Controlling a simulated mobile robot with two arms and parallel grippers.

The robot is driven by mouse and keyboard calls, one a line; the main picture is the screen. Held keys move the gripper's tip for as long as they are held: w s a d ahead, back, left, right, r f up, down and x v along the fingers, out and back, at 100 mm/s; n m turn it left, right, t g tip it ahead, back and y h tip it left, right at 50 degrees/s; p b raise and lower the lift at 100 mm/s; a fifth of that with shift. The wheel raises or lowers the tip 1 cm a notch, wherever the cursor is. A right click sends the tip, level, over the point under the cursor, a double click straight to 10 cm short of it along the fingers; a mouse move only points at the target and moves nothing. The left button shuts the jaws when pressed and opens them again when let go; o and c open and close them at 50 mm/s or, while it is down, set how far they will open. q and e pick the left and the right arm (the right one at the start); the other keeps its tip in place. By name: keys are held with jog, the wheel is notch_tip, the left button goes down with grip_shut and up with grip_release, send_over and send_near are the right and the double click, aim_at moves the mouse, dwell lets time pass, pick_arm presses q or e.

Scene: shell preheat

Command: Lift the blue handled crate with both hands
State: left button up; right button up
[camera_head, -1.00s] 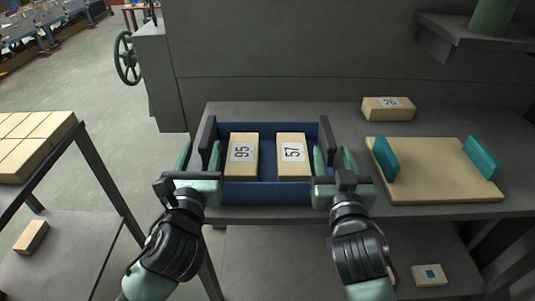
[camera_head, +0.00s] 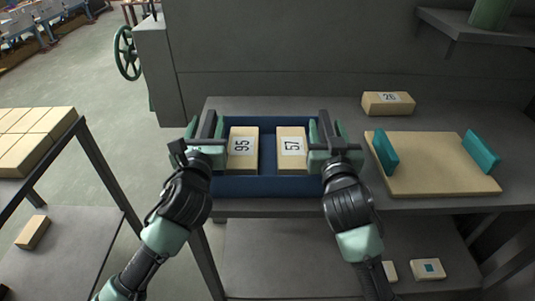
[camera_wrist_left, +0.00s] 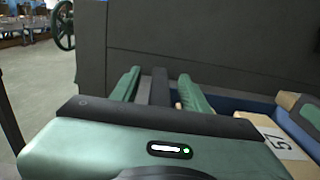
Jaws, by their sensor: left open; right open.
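The blue crate (camera_head: 265,187) sits on the grey workbench, with a dark handle on its left side and another on its right. The left wrist view shows that handle (camera_wrist_left: 158,88) between the two fingers, with gaps visible. My right gripper (camera_head: 326,130) is open around the right handle. Whether its fingers touch the handle is hard to tell.
To the right lies a tan board (camera_head: 435,178) with two teal uprights. A box marked 26 (camera_head: 388,103) stands behind it. A rack with tan blocks (camera_head: 30,135) is at the left. The grey machine wall (camera_head: 300,60) rises behind the bench.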

pick_arm(q)
grip_shut()
pick_arm(e)
grip_shut()
dwell(1.1)
pick_arm(q)
jog(key=shift+r, duration=0.2)
pick_arm(e)
jog(key=shift+r, duration=0.25)
